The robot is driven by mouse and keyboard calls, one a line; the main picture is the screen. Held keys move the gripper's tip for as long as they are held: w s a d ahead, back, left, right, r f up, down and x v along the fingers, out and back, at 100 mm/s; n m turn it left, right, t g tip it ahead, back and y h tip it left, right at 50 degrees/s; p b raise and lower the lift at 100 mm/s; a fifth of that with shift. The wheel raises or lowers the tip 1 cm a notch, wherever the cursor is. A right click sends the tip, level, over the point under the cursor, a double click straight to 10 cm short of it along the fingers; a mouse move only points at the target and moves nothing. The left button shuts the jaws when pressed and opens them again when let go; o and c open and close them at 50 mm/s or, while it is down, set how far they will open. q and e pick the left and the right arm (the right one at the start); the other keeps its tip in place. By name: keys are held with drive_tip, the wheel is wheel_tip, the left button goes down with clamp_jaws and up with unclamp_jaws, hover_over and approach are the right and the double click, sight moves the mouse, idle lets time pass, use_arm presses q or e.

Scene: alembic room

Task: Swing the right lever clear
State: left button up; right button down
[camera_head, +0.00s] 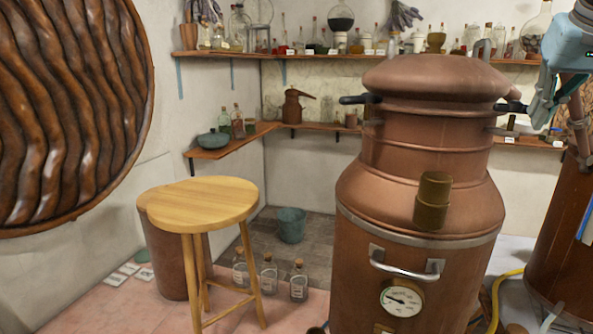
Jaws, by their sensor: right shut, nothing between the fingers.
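The copper still (425,150) stands right of centre with its domed lid (437,75) on top. The right lever (512,106), with a dark handle, sticks out to the right from just below the lid's rim. The left lever (360,99), also dark, sticks out on the opposite side. My right gripper (541,118) comes down from the top right corner, shut and empty, with its fingers beside the outer end of the right lever. I cannot tell whether they touch. My left gripper is out of view.
A wooden stool (205,203) stands left of the still, with bottles (268,275) and a bucket (291,225) on the floor nearby. Shelves of glassware (340,40) line the back wall. Another copper vessel (560,235) stands at the right edge.

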wheel_tip(320, 180, up, 7)
drive_tip(key=p, duration=0.7)
drive_tip(key=shift+s+d, duration=0.15)
drive_tip(key=shift+s, duration=0.05)
idle(0.6)
drive_tip(key=shift+d, duration=0.1)
